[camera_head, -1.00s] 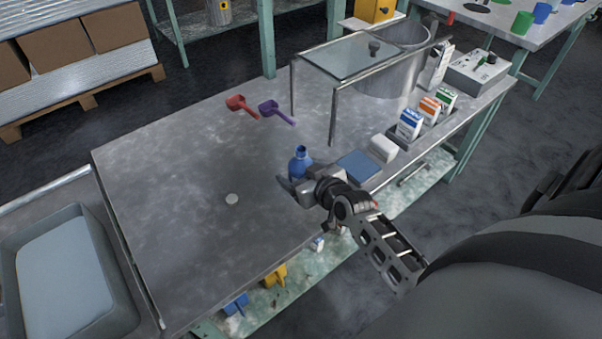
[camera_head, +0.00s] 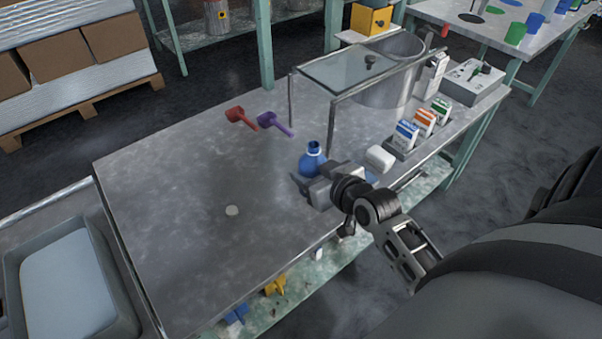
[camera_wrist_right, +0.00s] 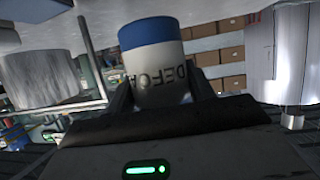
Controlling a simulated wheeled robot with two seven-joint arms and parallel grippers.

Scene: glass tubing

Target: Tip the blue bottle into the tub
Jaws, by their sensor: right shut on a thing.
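The blue bottle (camera_head: 312,160) stands upright in the grip of my right gripper (camera_head: 308,188), near the front edge of the steel table. Its open neck points up. In the right wrist view, which is upside down, the bottle (camera_wrist_right: 155,65) sits between the two fingers and shows a white label with dark letters. It appears a little above the table. A grey tub (camera_head: 118,300) with a pale blue-white inside is at the far left. My left gripper is not in view.
A red scoop (camera_head: 240,118) and a purple scoop (camera_head: 275,123) lie behind the bottle. Small cartons (camera_head: 405,136) and a white block (camera_head: 380,158) are to the right. The glass-topped frame (camera_head: 350,68) stands behind.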

